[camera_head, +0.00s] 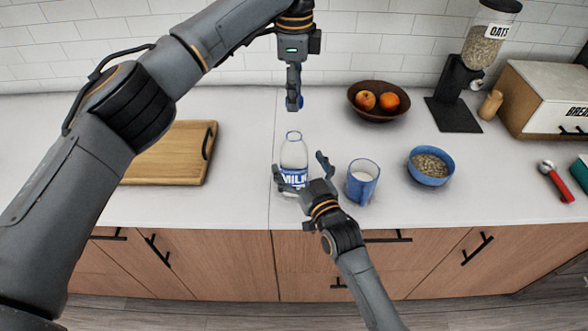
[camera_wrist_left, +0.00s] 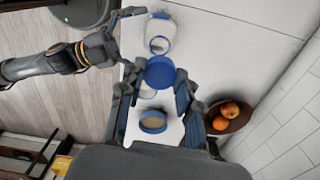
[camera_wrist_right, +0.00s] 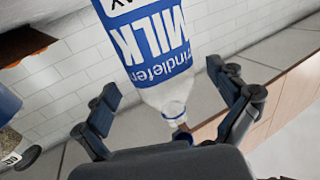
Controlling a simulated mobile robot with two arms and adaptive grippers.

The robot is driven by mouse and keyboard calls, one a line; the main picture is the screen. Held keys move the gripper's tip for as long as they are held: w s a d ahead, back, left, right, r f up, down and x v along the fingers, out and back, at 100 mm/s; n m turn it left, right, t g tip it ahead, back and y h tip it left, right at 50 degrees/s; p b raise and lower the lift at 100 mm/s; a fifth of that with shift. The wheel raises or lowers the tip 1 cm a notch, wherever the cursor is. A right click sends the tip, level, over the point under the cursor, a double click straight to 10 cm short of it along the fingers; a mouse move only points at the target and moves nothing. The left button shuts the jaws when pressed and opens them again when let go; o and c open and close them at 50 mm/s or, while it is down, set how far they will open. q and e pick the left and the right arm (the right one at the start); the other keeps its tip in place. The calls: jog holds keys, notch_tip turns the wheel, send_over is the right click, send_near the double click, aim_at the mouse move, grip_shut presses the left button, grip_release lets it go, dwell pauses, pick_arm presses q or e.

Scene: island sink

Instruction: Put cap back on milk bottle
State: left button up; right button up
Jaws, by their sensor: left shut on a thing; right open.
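The milk bottle (camera_head: 294,155) stands upright and uncapped on the white counter, its open mouth facing up. My left gripper (camera_head: 294,102) points down above and slightly behind the bottle. It is shut on the blue cap (camera_wrist_left: 160,72), held apart from the bottle mouth; the head view shows only a little of the cap. My right gripper (camera_head: 299,165) is open, with its fingers on either side of the bottle's label. In the right wrist view the bottle (camera_wrist_right: 155,55) appears upside down between the spread fingers, with no clear contact.
A blue cup of milk (camera_head: 362,182) stands just right of my right gripper. A blue bowl of oats (camera_head: 430,166) is farther right. A fruit bowl (camera_head: 379,101) and an oats dispenser (camera_head: 458,95) are behind. A cutting board (camera_head: 172,153) lies left, with clear counter between.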

jog(key=shift+x, duration=1.4)
jog(key=c, duration=1.8)
pick_arm(q)
send_over(293, 130)
jog(key=shift+w+f, duration=0.1)
jog(key=shift+f, duration=2.35)
